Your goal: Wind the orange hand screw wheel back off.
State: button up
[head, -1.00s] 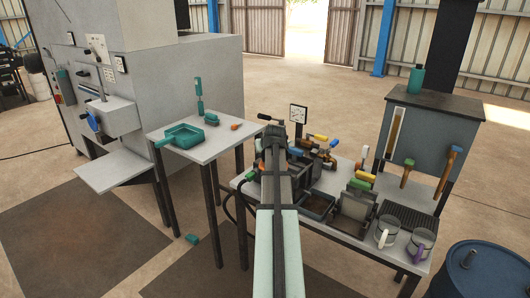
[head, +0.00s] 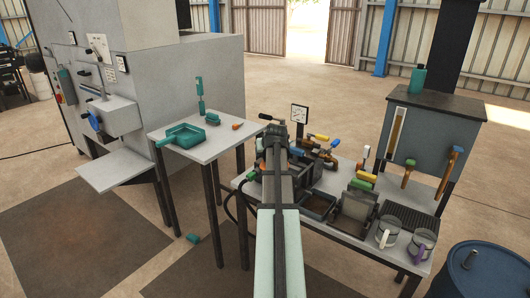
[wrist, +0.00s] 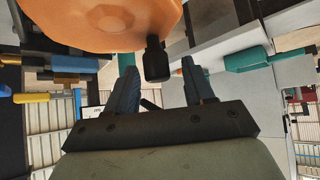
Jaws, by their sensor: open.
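The orange hand wheel (wrist: 100,20) fills the upper left of the wrist view, close to the camera and cut off by the top edge. Its black handle knob (wrist: 156,60) points down from its rim. My gripper (wrist: 158,66) is open, with one dark finger on each side of the knob. Gaps show between the knob and both fingers in this view. In the head view my forearm (head: 280,240) reaches over the bench and hides most of the wheel and my fingertips.
The bench (head: 340,237) holds dark trays, coloured levers and two clear mugs at the right. A side table (head: 200,150) with a teal tray (head: 184,136) stands close at the left. A blue drum (head: 470,270) is at the lower right.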

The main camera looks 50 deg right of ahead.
jog(key=v, duration=1.3)
jog(key=shift+s+r, duration=0.1)
jog(key=shift+s, duration=0.05)
